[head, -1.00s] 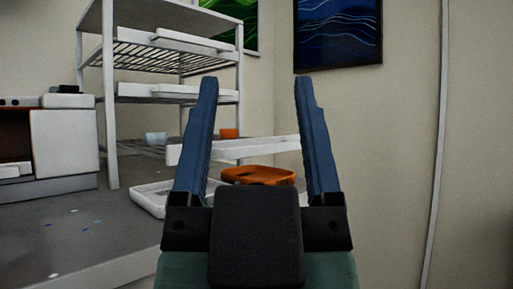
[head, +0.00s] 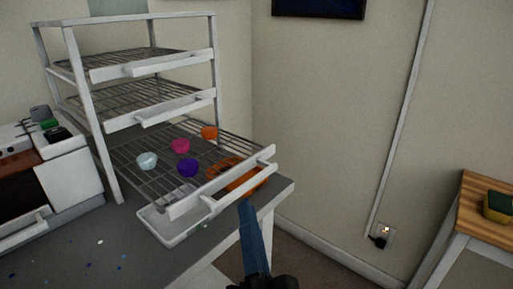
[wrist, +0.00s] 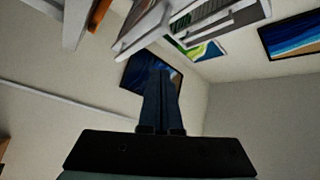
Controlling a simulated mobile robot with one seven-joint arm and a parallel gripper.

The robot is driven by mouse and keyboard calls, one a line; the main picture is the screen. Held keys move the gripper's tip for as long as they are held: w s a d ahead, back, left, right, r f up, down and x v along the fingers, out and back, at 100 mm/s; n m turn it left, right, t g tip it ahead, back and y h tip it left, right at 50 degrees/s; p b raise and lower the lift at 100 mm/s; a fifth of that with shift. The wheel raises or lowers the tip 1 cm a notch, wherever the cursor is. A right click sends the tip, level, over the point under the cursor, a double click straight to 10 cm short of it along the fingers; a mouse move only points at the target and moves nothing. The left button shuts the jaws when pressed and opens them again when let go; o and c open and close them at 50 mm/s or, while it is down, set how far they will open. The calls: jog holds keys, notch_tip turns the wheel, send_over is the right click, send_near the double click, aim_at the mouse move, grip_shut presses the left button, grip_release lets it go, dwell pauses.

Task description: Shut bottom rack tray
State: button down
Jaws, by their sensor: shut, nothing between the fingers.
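The white rack (head: 89,92) stands at the left in the head view. Its bottom tray (head: 181,207), a wire shelf with a white front bar and handle, sticks out toward me past the rack's front posts. My gripper (head: 246,204) is shut and empty. Its blue fingertips are just in front of the bottom tray's handle, right of its middle; I cannot tell whether they touch. In the wrist view the closed fingers (wrist: 160,78) point up the picture, with white rack parts (wrist: 142,30) beyond them.
On the bottom tray are light blue (head: 146,160), pink (head: 181,146), purple (head: 187,168) and orange (head: 209,132) cups and an orange dish (head: 222,170). A white tray (head: 165,228) lies beneath its front. A wooden table (head: 480,206) stands at right.

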jog(key=s+d+f+m+g+h+p, duration=0.1)
jog(key=s+d+m+p, duration=0.1)
jog(key=s+m+p, duration=0.3)
jog(key=s+d+m+g+h+p, duration=0.1)
jog(key=d+m+g+p, duration=0.1)
jog(key=p, duration=0.5)
jog(key=m+p, duration=0.1)
jog(key=p, duration=0.2)
send_near(255, 184)
jog(key=w+d, duration=0.3)
jog(key=shift+w+a+p, duration=1.1)
jog(key=shift+w+a, duration=0.25)
jog(key=shift+a, duration=0.25)
